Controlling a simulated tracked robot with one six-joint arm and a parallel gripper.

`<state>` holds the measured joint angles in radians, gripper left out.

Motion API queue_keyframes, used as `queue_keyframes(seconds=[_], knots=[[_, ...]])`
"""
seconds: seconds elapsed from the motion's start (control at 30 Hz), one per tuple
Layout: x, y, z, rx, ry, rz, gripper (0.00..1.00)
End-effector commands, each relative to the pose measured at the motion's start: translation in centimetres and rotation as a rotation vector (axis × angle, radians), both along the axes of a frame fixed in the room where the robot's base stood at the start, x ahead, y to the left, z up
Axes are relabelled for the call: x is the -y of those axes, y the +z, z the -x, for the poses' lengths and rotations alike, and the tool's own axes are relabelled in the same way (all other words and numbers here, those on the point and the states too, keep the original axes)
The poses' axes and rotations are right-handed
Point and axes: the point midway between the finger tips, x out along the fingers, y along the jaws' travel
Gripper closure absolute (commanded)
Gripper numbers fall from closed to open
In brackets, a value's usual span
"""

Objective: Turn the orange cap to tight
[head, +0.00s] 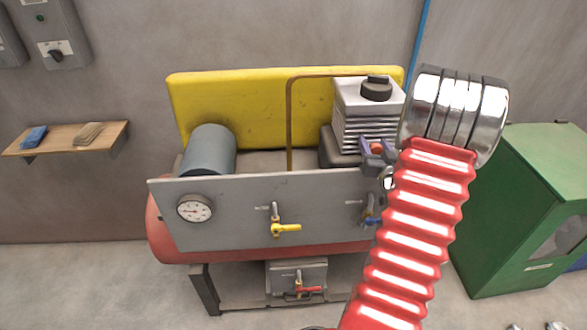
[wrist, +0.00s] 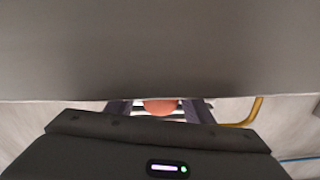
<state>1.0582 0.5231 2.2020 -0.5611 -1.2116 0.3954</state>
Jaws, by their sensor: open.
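The orange cap (wrist: 160,107) shows in the wrist view as a rounded orange shape, between the two dark fingers of my gripper. Its upper part is cut off by a broad grey surface, and its lower part by my dark gripper body. In the head view my gripper (head: 378,151) is in front of the white ribbed block, at the right end of the grey panel. A small orange patch shows between its fingers there. My gripper is open. I cannot tell whether the fingers touch the cap.
The grey panel (head: 240,212) carries a dial gauge (head: 195,208), a yellow lever (head: 285,228) and a blue lever (head: 371,217). A copper pipe (head: 289,120) rises left of the white ribbed block (head: 360,105). A green cabinet (head: 522,200) stands right. My red arm hides part of the machine.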

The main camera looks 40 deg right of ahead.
Motion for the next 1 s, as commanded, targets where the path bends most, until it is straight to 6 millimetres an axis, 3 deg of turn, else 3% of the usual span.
queue_keyframes(seconds=[0.7, 1.0], knots=[[-0.2, 0.0, -0.1, -0.239, 0.0, 0.404, 0.53], [-2.3, 0.0, 3.6, -0.243, -0.001, 0.407, 0.53]])
